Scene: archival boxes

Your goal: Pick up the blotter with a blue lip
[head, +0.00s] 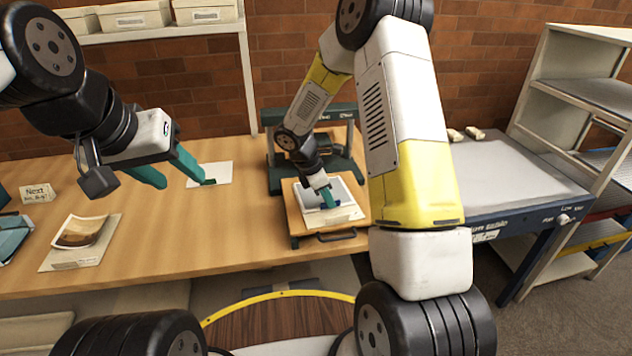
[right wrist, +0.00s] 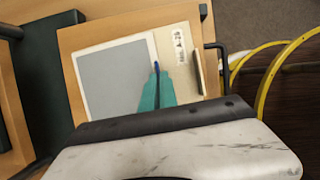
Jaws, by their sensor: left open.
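My right gripper (head: 327,198) points down over a wooden drawer board (head: 297,226) at the front of the green press. In the right wrist view its teal fingers (right wrist: 157,78) are close together. A small dark blue lip (right wrist: 156,68) shows between their tips; I cannot tell whether they grip it. The lip is by the right edge of a grey sheet with a white border (right wrist: 112,80), seemingly the blotter, lying flat on the board. A cream strip with a printed label (right wrist: 182,60) lies beside it. My left gripper (head: 180,178) is open and empty above the table.
The green press (head: 345,115) stands behind the board. A white sheet (head: 212,172) and a curled brown print on a card (head: 80,232) lie on the table (head: 160,262). A small "Next" sign (head: 38,192) stands far left. A grey-topped bench (head: 510,172) and shelves are right.

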